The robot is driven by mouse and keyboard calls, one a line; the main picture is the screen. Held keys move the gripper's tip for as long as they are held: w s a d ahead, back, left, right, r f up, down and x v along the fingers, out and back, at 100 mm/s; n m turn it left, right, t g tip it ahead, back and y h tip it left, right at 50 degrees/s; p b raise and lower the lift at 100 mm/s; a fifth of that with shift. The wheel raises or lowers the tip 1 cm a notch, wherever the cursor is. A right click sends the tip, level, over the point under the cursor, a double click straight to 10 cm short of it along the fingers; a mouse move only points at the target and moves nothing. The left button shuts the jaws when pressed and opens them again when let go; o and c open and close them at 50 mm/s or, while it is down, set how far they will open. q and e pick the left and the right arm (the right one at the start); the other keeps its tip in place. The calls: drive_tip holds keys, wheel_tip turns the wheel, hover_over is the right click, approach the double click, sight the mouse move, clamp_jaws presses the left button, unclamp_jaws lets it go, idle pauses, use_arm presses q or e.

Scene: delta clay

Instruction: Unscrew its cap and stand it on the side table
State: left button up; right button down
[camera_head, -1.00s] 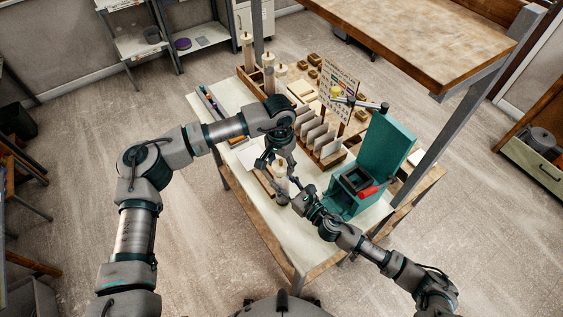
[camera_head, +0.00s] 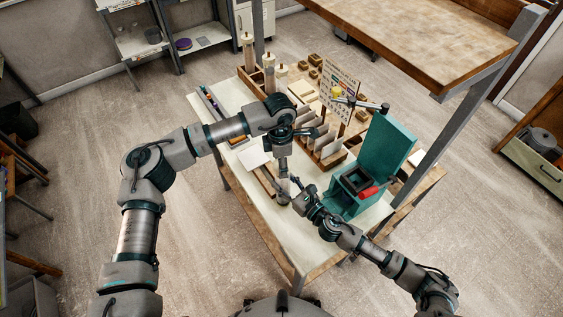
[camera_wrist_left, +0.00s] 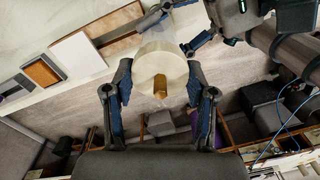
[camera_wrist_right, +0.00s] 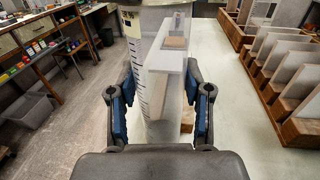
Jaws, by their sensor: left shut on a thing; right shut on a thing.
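A clear cylinder with black scale marks (camera_wrist_right: 158,85) stands upright in the right wrist view; its top is cut off. My right gripper (camera_wrist_right: 160,110) is shut on its sides, and in the head view it (camera_head: 297,188) reaches in low from the right. A round cream cap (camera_wrist_left: 160,62) with a small brown-gold knob (camera_wrist_left: 160,87) sits between the fingers of my left gripper (camera_wrist_left: 160,92), which is shut on it. In the head view my left gripper (camera_head: 283,148) is above the cylinder and hides the cap. I cannot tell whether cap and cylinder are still joined.
The work table (camera_head: 262,235) has bare surface at its front left. A wooden rack of upright slabs (camera_head: 322,142) and a teal stand (camera_head: 382,160) are to the right. A higher wooden-topped table (camera_head: 420,45) is at upper right, with bare top.

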use_arm(q)
drive_tip(key=n, duration=0.5)
drive_tip(key=shift+d, duration=0.1)
use_arm(e)
drive_tip(key=shift+s+a, duration=0.15)
drive_tip(key=shift+a, duration=0.1)
use_arm(q)
drive_tip(key=n, duration=0.8)
drive_tip(key=shift+r, duration=0.1)
drive_tip(key=n, duration=0.2)
drive_tip(key=shift+n, duration=0.4)
drive_tip(key=n, duration=0.5)
use_arm(e)
drive_tip(key=shift+s, duration=0.1)
use_arm(q)
drive_tip(key=n, duration=0.6)
drive_tip(key=shift+w, duration=0.1)
drive_tip(key=shift+s+r, duration=0.15)
drive_tip(key=shift+s, duration=0.05)
use_arm(e)
drive_tip(key=shift+d, duration=0.1)
use_arm(q)
drive_tip(key=shift+r, duration=0.15)
